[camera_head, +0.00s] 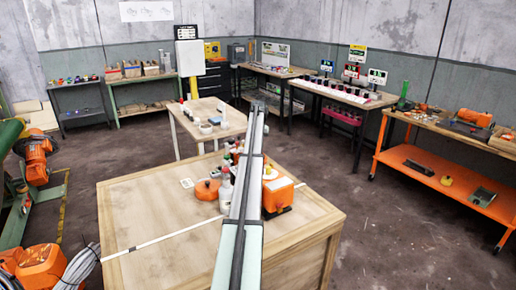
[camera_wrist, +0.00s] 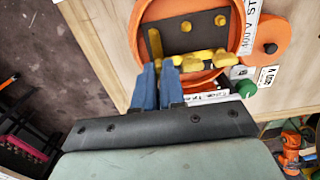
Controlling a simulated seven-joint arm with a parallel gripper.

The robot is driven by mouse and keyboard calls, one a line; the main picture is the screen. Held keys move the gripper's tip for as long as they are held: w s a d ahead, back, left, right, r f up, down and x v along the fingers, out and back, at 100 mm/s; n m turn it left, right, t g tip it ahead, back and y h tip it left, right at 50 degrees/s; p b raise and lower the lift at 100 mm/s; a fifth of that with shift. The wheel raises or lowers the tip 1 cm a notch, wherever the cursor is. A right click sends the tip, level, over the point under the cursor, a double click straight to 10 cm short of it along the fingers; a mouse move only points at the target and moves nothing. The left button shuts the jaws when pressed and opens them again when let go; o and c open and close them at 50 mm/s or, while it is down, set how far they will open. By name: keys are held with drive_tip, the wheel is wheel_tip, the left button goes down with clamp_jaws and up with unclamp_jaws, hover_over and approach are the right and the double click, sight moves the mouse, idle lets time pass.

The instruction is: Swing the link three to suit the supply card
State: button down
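In the wrist view an open round orange housing (camera_wrist: 141,20) holds a black plate (camera_wrist: 190,38) with brass-yellow links and studs. One upright yellow link (camera_wrist: 155,43) is at the left, and more yellow pieces (camera_wrist: 203,58) lie along the lower side. Which is link three cannot be told. A white card (camera_wrist: 250,25) beside the housing reads "400 V ST", cut off by the frame edge. My gripper (camera_wrist: 160,66) has its blue fingers close together at the plate's lower left, by a yellow piece; a grip is unclear. In the head view my arm hides the gripper and part of the orange unit (camera_head: 280,190).
An orange disc with a black knob (camera_wrist: 269,48) lies right of the housing, near a green cap (camera_wrist: 246,88) and a small white tag (camera_wrist: 268,76). In the head view bottles (camera_head: 225,190) crowd beside my arm; the front of the wooden crate top (camera_head: 150,255) is mostly clear.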

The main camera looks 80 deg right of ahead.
drive_tip(key=shift+m, duration=0.3)
drive_tip(key=m, duration=0.4)
drive_tip(key=shift+m, duration=0.3)
drive_tip(key=m, duration=0.4)
drive_tip(key=shift+m, duration=0.3)
drive_tip(key=m, duration=0.4)
drive_tip(key=shift+m, duration=1.9)
drive_tip(key=c, duration=1.5)
unclamp_jaws()
